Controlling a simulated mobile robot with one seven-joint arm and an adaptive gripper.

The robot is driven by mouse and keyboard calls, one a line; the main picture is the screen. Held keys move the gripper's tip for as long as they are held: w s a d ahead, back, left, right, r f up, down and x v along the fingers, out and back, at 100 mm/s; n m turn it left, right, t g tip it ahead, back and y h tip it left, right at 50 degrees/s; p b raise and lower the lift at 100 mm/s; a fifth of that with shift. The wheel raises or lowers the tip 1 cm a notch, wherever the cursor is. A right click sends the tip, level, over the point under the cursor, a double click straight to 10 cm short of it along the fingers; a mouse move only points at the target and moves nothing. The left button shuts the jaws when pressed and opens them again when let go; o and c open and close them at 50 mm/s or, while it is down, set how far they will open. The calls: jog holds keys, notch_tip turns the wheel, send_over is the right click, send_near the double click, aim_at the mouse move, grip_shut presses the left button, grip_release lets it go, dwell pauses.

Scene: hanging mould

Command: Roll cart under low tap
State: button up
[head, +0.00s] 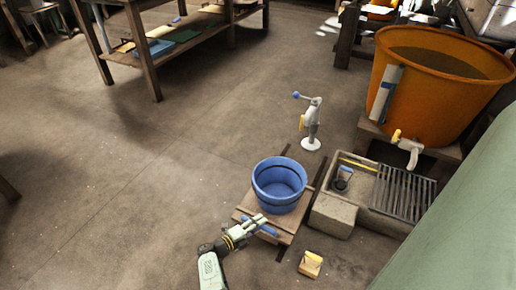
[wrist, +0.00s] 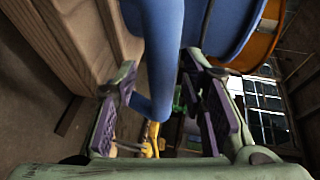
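A low wooden cart (head: 284,239) on the floor carries a blue bucket (head: 280,183). A blue handle bar (head: 263,229) is at its near side. My gripper (head: 261,222) is at this bar. In the wrist view my gripper (wrist: 165,105) is open, its purple-padded fingers on either side of the blue bar (wrist: 158,60), with gaps visible. A white tap with a yellow handle (head: 406,146) sits low on the orange tub (head: 432,105). A grey standing tap (head: 311,130) with yellow and blue parts stands on the floor beyond the cart.
Dark rails (head: 321,173) run on the floor by the cart. A stone basin with a grate (head: 404,192) and a stone block (head: 334,213) are to the right. A small wooden block (head: 311,263) lies near. A workbench (head: 180,42) stands behind; the left floor is clear.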

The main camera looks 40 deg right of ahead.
jog(key=shift+c, duration=0.2)
grip_shut()
dwell(0.3)
dwell(0.4)
